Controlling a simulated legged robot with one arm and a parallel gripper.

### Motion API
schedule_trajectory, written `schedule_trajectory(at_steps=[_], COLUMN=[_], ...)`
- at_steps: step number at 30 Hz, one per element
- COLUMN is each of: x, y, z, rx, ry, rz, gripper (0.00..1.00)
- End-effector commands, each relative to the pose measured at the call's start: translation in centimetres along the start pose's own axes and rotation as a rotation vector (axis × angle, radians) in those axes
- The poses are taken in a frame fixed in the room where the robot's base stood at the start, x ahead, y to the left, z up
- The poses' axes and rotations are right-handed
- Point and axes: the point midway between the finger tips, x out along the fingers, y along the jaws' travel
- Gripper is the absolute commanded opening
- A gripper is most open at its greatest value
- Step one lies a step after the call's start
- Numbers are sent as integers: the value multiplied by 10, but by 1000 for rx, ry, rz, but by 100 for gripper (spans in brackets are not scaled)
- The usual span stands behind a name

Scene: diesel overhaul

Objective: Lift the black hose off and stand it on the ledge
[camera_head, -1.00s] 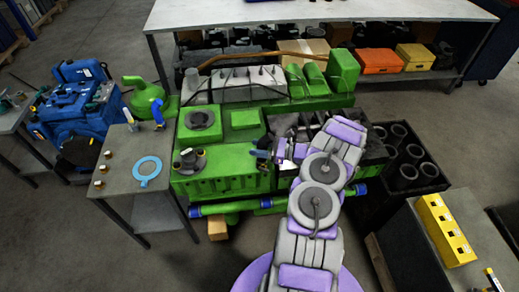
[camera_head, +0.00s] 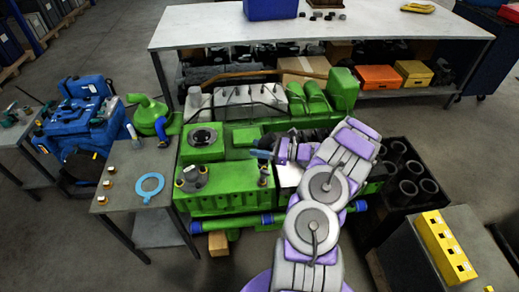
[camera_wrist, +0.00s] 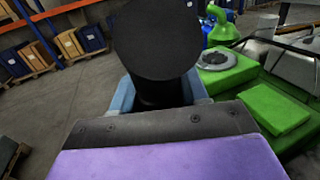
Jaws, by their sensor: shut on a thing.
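The black hose (camera_wrist: 158,40) shows large in the wrist view as a dark round piece with a narrower neck below it. My gripper (camera_wrist: 160,92) is shut on the neck, with a light blue finger on each side. In the head view my gripper (camera_head: 262,155) is above the right part of the green engine (camera_head: 225,200), and the hose is hard to make out there. The hose hides what lies directly behind it in the wrist view. I cannot tell which surface is the ledge.
A small grey table (camera_head: 115,203) with a light blue ring (camera_head: 150,184) and several brass pieces stands left of the engine. A white-topped workbench (camera_head: 200,37) runs behind. A black crate of cylinders (camera_head: 378,215) and a yellow block (camera_head: 445,246) are at right.

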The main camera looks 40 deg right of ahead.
Motion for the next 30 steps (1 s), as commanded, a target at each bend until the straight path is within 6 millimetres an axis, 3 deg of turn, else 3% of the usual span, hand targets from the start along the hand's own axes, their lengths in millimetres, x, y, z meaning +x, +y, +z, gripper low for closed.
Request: schedule_trajectory(at_steps=[10,19,30], x=[0,0,4], y=[0,0,1], z=[11,36,34], rx=[-2,-3,-1], ry=[-1,-1,-1], rz=[-1,-1,6], gripper=[1,1,1])
